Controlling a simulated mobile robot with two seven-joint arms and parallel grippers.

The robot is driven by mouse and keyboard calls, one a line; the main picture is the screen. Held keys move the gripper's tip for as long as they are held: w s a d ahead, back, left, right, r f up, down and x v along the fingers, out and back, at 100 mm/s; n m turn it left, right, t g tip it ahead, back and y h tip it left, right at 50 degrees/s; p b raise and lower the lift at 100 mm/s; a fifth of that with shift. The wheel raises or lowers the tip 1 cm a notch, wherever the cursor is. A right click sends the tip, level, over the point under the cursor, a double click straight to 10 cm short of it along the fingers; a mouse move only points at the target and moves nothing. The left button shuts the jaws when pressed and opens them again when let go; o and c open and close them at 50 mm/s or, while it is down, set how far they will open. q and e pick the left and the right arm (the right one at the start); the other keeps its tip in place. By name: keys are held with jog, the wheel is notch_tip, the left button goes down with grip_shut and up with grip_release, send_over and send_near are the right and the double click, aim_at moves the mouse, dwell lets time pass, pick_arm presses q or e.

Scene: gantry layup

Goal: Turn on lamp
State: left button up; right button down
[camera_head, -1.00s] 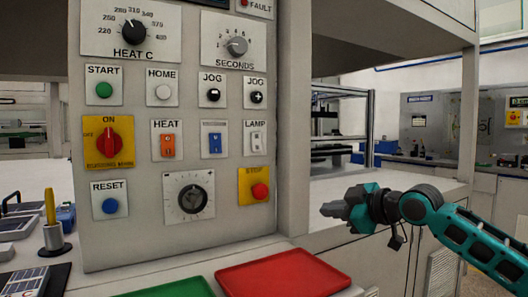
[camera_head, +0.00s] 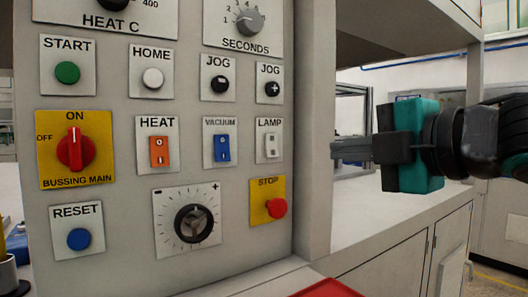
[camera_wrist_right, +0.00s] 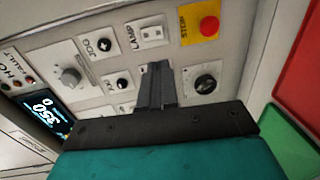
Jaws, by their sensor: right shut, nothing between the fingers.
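The lamp switch (camera_head: 271,145) is a small white rocker on a plate marked LAMP, on the right side of the grey control panel, above the yellow STOP plate. It also shows in the right wrist view (camera_wrist_right: 151,32), near the top. My right gripper (camera_head: 336,150) is shut and empty. In the head view it is to the right of the panel, level with the lamp switch and apart from it in the picture. In the right wrist view its fingers (camera_wrist_right: 158,68) point toward the panel, below the lamp plate. My left gripper is not in view.
Close around the lamp switch are the blue VACUUM switch (camera_head: 222,147), the JOG buttons (camera_head: 272,89) and the red STOP button (camera_head: 276,208). A panel post (camera_head: 315,130) stands between panel and gripper in the picture. A red tray (camera_head: 327,289) lies below.

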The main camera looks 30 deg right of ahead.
jog(key=p, duration=0.4)
send_near(273, 154)
jog(key=w, duration=0.2)
jog(key=w+p, duration=0.1)
jog(key=w, duration=0.1)
jog(key=shift+w+a+f, duration=0.15)
jog(key=shift+w+f, duration=0.05)
jog(key=shift+w+a+f, duration=0.1)
jog(key=shift+w+f, duration=0.05)
jog(key=shift+w, duration=1.05)
jog(key=shift+f, duration=0.1)
